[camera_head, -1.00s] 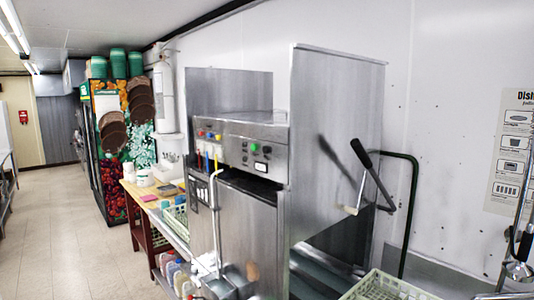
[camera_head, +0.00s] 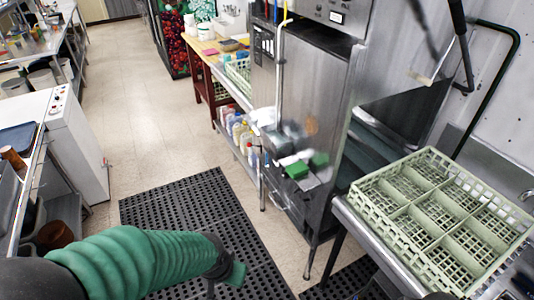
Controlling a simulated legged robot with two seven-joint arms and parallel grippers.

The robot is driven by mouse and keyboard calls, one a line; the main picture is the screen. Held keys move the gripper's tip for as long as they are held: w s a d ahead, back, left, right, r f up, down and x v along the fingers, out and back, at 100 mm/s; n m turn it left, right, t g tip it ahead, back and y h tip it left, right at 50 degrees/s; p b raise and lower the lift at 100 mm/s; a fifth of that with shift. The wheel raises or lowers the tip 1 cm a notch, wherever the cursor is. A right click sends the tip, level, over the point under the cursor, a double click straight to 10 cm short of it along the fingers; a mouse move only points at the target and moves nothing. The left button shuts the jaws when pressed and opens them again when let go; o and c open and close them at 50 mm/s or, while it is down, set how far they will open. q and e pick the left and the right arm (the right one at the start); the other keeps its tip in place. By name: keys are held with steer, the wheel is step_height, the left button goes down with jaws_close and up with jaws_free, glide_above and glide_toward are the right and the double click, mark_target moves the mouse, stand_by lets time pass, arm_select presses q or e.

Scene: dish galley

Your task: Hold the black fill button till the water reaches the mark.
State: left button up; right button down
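The tall steel dish machine (camera_head: 310,80) stands right of centre. Only the lower edge of its control panel (camera_head: 325,12) shows at the top of the picture. The black fill button and the water mark cannot be made out in this view. My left arm comes in from the lower left in a green ribbed sleeve. Its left gripper (camera_head: 226,275) hangs low over the black floor mat, well away from the machine. I cannot tell if its fingers are open or shut. My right gripper is not clearly seen.
A pale green dish rack (camera_head: 436,215) sits on the steel counter at right. A black lever handle (camera_head: 461,48) is above it. Bottles (camera_head: 240,135) stand on the low shelf beside the machine. A perforated black mat (camera_head: 180,205) covers the floor. A white cabinet (camera_head: 75,145) stands at left.

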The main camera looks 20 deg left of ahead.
arm_select(q)
steer(key=c, duration=0.5)
jaws_close()
steer(key=shift+d+r, duration=0.1)
steer(key=shift+d, duration=0.25)
steer(key=shift+a, duration=0.2)
stand_by(0.5)
